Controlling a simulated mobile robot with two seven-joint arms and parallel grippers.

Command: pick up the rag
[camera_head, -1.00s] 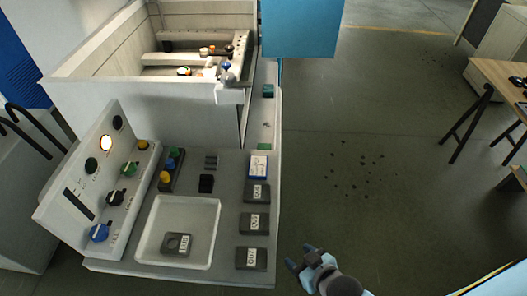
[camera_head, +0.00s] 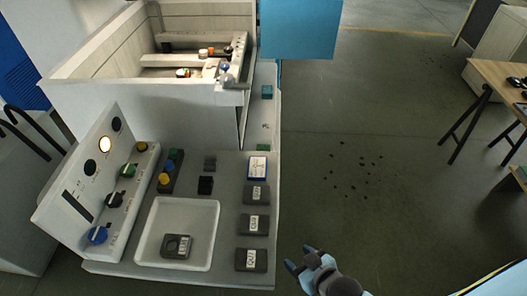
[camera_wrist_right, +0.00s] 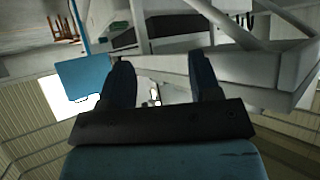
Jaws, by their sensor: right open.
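I cannot make out a rag for certain in either view. My right gripper (camera_head: 299,259) is at the bottom of the head view, right of the grey machine bench and over the floor. Its two dark fingers are apart, and the wrist view (camera_wrist_right: 162,72) shows no object held between them. My left gripper is not in view.
The bench carries a white tray (camera_head: 147,236) with a dark labelled block (camera_head: 176,246), and several labelled blocks along its right edge. A control panel (camera_head: 75,203) stands left, an open tank (camera_head: 100,85) behind.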

